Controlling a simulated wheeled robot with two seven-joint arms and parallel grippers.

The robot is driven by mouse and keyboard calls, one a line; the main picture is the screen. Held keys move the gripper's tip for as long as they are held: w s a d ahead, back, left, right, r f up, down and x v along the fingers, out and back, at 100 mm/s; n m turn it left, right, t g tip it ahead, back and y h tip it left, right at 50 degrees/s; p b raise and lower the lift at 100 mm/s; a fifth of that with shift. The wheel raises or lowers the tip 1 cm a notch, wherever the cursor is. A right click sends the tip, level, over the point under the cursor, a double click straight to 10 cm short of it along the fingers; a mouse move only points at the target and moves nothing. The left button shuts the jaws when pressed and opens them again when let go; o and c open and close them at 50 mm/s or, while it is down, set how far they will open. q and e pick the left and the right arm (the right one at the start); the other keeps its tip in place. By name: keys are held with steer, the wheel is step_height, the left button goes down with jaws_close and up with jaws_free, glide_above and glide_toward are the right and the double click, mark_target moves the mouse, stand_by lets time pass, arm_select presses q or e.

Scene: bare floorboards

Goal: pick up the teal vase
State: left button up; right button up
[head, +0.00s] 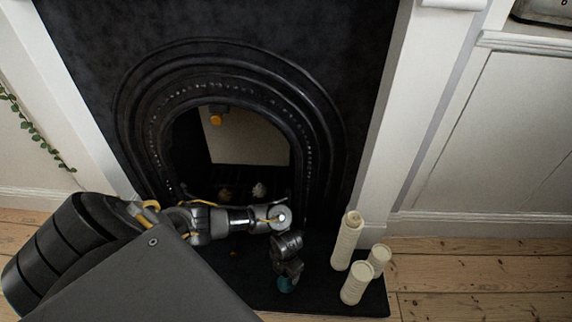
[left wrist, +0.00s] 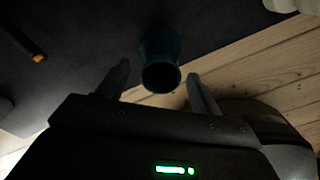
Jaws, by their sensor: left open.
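The teal vase (head: 286,285) stands on the dark hearth slab in the head view, partly hidden under my left gripper (head: 288,272). In the left wrist view the vase (left wrist: 160,62) shows its round open mouth toward the camera. The two fingers of my left gripper (left wrist: 158,85) are spread, one on each side of the vase mouth, with visible gaps. The fingers are open and hold nothing. My right gripper does not show in either view.
Several cream candles (head: 347,241) stand on the hearth (head: 330,297) right of the vase. A black arched fireplace (head: 230,75) rises behind. Bare floorboards (head: 480,270) lie clear at the right. A small orange-tipped dark object (left wrist: 38,57) shows in the left wrist view.

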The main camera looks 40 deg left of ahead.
arm_select(q)
steer(key=shift+f+b, duration=0.3)
steer(key=shift+f, duration=0.6)
steer(key=shift+c, duration=0.2)
jaws_close()
